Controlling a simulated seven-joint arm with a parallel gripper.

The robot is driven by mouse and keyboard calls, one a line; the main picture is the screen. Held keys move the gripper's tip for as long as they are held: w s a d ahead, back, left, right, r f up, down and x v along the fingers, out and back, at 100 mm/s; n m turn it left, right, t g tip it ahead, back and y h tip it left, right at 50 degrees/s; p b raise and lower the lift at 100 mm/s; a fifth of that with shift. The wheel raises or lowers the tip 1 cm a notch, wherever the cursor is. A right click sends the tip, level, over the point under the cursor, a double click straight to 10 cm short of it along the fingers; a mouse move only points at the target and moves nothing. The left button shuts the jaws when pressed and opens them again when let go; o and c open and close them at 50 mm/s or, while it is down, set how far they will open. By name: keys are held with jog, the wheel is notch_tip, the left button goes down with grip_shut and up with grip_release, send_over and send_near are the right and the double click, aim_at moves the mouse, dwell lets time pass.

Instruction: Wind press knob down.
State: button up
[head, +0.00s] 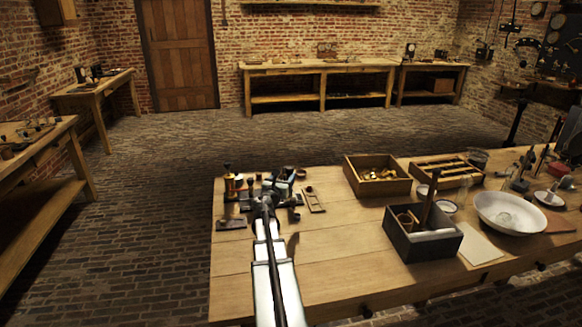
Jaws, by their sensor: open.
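My arm reaches from the bottom edge over the near wooden table (330,262). My gripper (264,203) is at the left part of the table, open, small and dark against a cluster of apparatus (282,188). I cannot pick out the press or its knob for certain in this cluster. My gripper and arm cover part of it. Whether the gripper touches anything there cannot be told. A brass-coloured upright piece (230,184) stands left of the gripper.
A small flat wooden piece (314,200) lies right of the cluster. Farther right are a wooden box of brass parts (352,180), a dark open box (410,248) with an upright rod, and a white basin (482,208). The table's front middle is bare.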

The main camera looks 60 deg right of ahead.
aim_at(290, 172)
jog(key=x, duration=1)
jog(key=c, duration=1)
jog(key=shift+o, duration=0.2)
